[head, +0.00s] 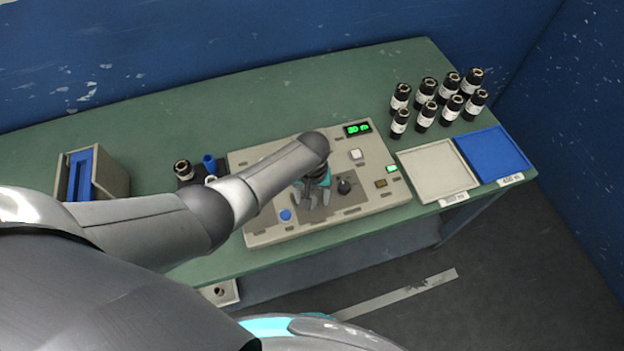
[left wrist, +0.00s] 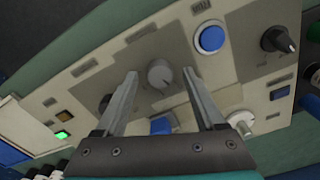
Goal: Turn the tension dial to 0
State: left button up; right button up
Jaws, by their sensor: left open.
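The control panel (head: 330,222) lies on the green bench. In the left wrist view, a round grey dial (left wrist: 160,75) with a light pointer mark sits between the fingertips of my left gripper (left wrist: 160,71). The jaws are open, one finger on each side of the dial, with gaps that look clear; contact cannot be told. The labels are too small to read, so I cannot confirm which dial is tension. In the head view my left gripper (head: 316,192) is over the panel's front middle and hides much of the grey dial. My right gripper is not in view.
A black knob (head: 344,186) sits close to the gripper's right and a blue button (head: 285,215) to its left. Another black knob (left wrist: 280,40) and a pale knob (left wrist: 242,122) show in the wrist view. Rolls, trays (head: 437,171) and a holder (head: 115,178) flank the panel.

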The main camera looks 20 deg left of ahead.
pick_arm(q)
notch_tip(320, 180, up, 14)
jog(key=p, duration=0.4)
jog(key=shift+r, duration=0.25)
jog(key=shift+s, duration=0.1)
dwell(0.3)
